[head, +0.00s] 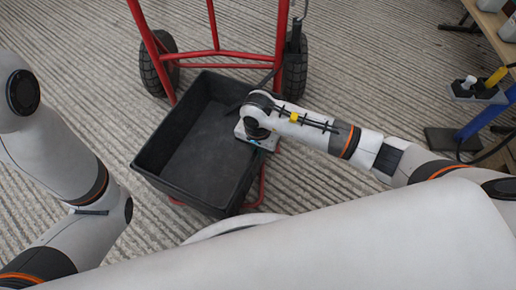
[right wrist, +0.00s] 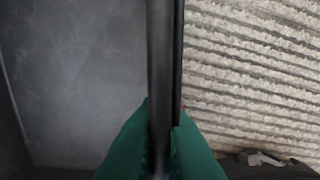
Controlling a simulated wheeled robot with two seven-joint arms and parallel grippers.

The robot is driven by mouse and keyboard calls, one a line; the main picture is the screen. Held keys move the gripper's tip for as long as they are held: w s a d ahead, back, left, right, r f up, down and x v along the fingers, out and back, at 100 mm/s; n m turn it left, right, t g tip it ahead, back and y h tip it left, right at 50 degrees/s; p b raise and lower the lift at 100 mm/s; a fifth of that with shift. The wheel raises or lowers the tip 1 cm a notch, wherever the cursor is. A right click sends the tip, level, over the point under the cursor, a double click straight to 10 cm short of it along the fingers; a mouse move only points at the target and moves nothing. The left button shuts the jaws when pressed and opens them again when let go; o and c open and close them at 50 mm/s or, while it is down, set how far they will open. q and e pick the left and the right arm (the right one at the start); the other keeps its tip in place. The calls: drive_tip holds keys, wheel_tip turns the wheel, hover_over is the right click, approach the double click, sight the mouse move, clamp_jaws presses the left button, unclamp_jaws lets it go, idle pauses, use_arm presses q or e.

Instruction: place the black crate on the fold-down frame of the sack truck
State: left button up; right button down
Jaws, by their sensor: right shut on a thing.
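The black crate (head: 165,133) is open-topped, empty and looks roughly level in the head view. It lies over the fold-down frame (head: 262,188) of the red sack truck (head: 216,54); only bits of red tube show at its right and near edges. I cannot tell whether the crate rests on the frame or hangs just above it. My right gripper (head: 256,142) is at the crate's right rim. In the right wrist view its green fingers (right wrist: 160,150) are shut on the rim (right wrist: 161,70). My left arm shows at the left, but its gripper is out of view.
The truck's black wheels (head: 157,65) (head: 296,68) stand behind the crate. The floor (head: 75,75) is grooved and pale, and clear on the left. At the upper right are a wooden table edge (head: 490,30), a blue leg (head: 485,120) and a small dark tray (head: 478,92) with items.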

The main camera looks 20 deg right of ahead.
drive_tip(key=shift+w, duration=0.1)
drive_tip(key=c, duration=1.6)
unclamp_jaws()
drive_tip(key=shift+f, duration=0.1)
drive_tip(key=shift+o, duration=0.2)
